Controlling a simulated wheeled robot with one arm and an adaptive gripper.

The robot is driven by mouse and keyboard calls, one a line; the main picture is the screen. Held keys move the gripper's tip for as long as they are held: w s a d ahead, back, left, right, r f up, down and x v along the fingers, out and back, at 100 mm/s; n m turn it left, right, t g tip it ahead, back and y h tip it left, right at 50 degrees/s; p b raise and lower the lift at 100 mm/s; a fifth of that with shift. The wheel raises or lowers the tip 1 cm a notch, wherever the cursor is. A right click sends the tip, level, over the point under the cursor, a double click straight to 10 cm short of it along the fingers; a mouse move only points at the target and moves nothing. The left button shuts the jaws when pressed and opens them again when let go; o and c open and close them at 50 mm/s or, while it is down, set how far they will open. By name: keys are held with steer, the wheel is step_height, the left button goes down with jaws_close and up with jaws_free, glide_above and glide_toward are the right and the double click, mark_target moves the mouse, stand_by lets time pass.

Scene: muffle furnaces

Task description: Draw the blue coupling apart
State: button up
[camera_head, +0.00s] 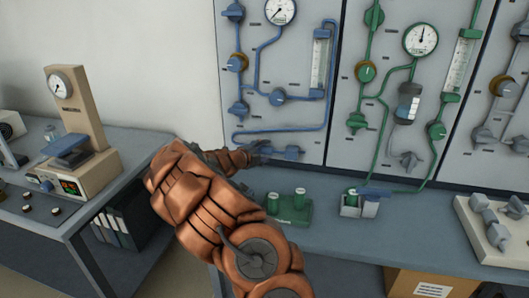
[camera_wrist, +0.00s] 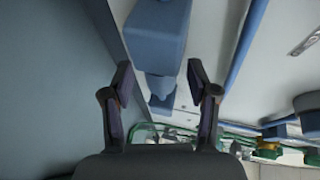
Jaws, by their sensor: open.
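The blue coupling (camera_head: 286,152) sits low on the blue piping panel, just above the bench. My gripper (camera_head: 258,149) reaches its left end in the head view, and my copper-coloured arm hides part of that area. In the wrist view, a blue block with a narrower lower end (camera_wrist: 158,35), seemingly the coupling, lies ahead of my gripper (camera_wrist: 160,78). The two dark fingers are spread apart, one on each side of the narrow end. I see clear gaps beside it and no contact.
The blue panel (camera_head: 285,113) carries pipes, valves and a gauge. Below it, the bench (camera_head: 335,238) holds a green block with two green-topped cylinders (camera_head: 290,212) and a grey holder (camera_head: 359,207). A side table (camera_head: 97,172) with an instrument stands left.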

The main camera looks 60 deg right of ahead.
steer(key=shift+d, duration=0.15)
jaws_close()
stand_by(0.5)
